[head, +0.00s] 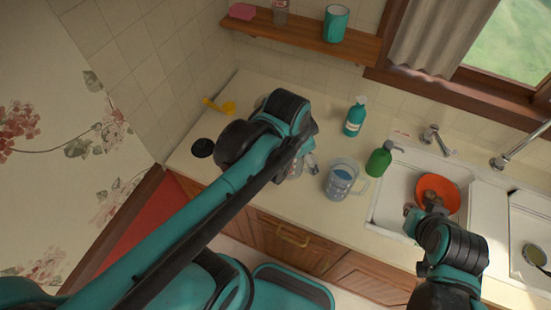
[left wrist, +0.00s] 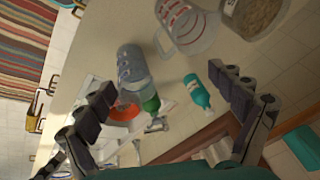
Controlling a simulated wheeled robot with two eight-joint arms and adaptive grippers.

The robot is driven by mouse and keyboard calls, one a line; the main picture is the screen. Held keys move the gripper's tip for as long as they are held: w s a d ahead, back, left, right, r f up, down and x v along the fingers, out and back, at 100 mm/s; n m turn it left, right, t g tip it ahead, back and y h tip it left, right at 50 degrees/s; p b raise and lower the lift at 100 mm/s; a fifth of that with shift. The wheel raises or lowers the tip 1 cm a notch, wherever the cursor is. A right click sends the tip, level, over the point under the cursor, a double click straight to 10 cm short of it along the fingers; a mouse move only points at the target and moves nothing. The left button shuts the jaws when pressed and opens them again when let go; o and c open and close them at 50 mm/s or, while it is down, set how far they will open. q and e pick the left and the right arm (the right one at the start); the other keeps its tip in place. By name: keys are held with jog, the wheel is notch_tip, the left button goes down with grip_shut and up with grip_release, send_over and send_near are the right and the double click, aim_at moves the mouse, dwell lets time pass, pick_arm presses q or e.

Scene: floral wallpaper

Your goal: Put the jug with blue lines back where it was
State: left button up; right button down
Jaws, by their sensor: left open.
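The jug with blue lines (head: 341,178) stands upright on the counter, left of the sink, with its handle to the right. My left gripper (head: 311,164) is just left of it, apart from it. In the left wrist view the jug (left wrist: 133,66) appears between the spread fingers of the left gripper (left wrist: 172,103), which is open and empty. A clear jug with red lines (left wrist: 180,22) stands beside it; in the head view my left arm hides most of it. My right gripper (head: 430,208) is at the orange bowl (head: 438,190) in the sink; its fingers are unclear.
A green soap bottle (head: 379,159) and a teal bottle (head: 355,117) stand near the jug. A jar of brown grains (left wrist: 256,12) is near the red-lined jug. A wooden shelf (head: 300,34) is above. The counter's back left is mostly clear.

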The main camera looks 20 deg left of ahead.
pick_arm(q)
jog(key=s+a+f+n+t, duration=0.1)
jog(key=s+a+n, duration=0.3)
jog(key=n, duration=0.4)
jog(key=shift+s+a+f+t+y, duration=0.35)
jog(key=shift+a+t, duration=0.4)
jog(key=shift+t, duration=0.15)
notch_tip(320, 180, down, 13)
jog(key=b, duration=1.2)
jog(key=shift+r+b, duration=0.15)
jog(key=shift+b, duration=0.15)
